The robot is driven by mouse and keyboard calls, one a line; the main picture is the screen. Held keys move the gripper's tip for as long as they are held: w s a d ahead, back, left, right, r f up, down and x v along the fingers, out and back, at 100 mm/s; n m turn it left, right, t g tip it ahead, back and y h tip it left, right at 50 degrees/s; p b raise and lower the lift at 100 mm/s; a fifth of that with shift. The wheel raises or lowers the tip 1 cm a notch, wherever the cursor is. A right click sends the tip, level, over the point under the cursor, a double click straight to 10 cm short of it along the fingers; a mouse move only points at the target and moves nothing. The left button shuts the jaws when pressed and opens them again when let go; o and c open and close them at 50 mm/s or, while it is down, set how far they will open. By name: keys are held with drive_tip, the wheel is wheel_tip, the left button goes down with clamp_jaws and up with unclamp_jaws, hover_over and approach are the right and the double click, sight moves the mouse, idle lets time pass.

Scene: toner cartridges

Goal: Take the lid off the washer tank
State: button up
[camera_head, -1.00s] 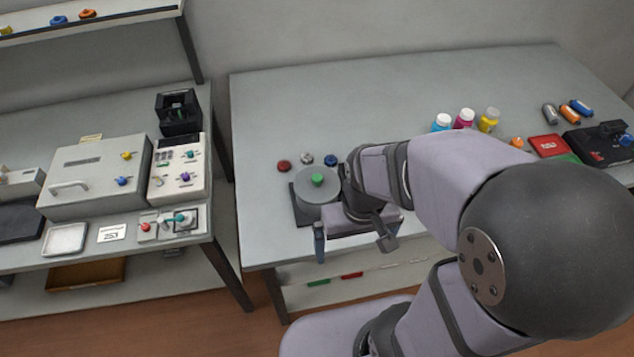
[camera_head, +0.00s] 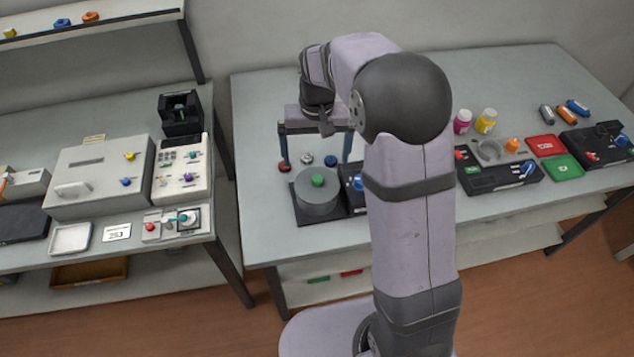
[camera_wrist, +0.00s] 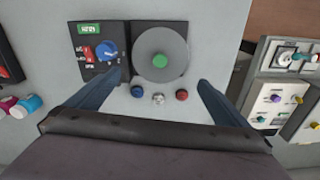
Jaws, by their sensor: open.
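The washer tank (camera_head: 318,203) is a grey round vessel on a dark base on the table. Its grey disc lid with a green knob (camera_head: 317,180) is on top. In the wrist view the lid (camera_wrist: 146,62) shows beyond my fingertips, with the green knob (camera_wrist: 160,60) near its middle. My gripper (camera_head: 316,165) is open and empty, its two blue fingers spread wide, above the table behind the tank. In the wrist view the fingers (camera_wrist: 162,84) point toward the tank from either side, apart from it.
A control box with a blue dial (camera_wrist: 108,48) adjoins the tank. Red (camera_head: 284,166), silver (camera_head: 306,158) and blue (camera_head: 331,160) caps lie behind it. Bottles (camera_head: 485,121) and a black device (camera_head: 500,175) stand to the right. The table's back left is clear.

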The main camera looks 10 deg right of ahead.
sight(317, 178)
drive_tip(key=shift+s+f+m, duration=0.15)
drive_tip(key=shift+s+m, duration=0.25)
drive_tip(key=shift+s, duration=0.2)
drive_tip(key=shift+s+f+p, duration=0.1)
drive_tip(key=shift+f+p, duration=1.45)
drive_tip(key=shift+f, duration=2.15)
drive_tip(key=c, duration=0.8)
drive_tip(key=shift+r, duration=0.1)
wheel_tip(317, 178, up, 10)
drive_tip(key=b, duration=0.2)
drive_tip(key=shift+b, duration=0.35)
drive_tip(key=shift+s+d+f+n, duration=0.35)
drive_tip(key=shift+s+d+f, duration=0.15)
drive_tip(key=shift+f, duration=0.25)
drive_tip(key=shift+s+d+f+n, duration=0.4)
drive_tip(key=shift+d+f, duration=0.2)
drive_tip(key=shift+f, duration=0.2)
drive_tip(key=shift+s+d+f+n, duration=0.4)
drive_tip(key=shift+d+f, duration=0.15)
drive_tip(key=shift+f, duration=0.2)
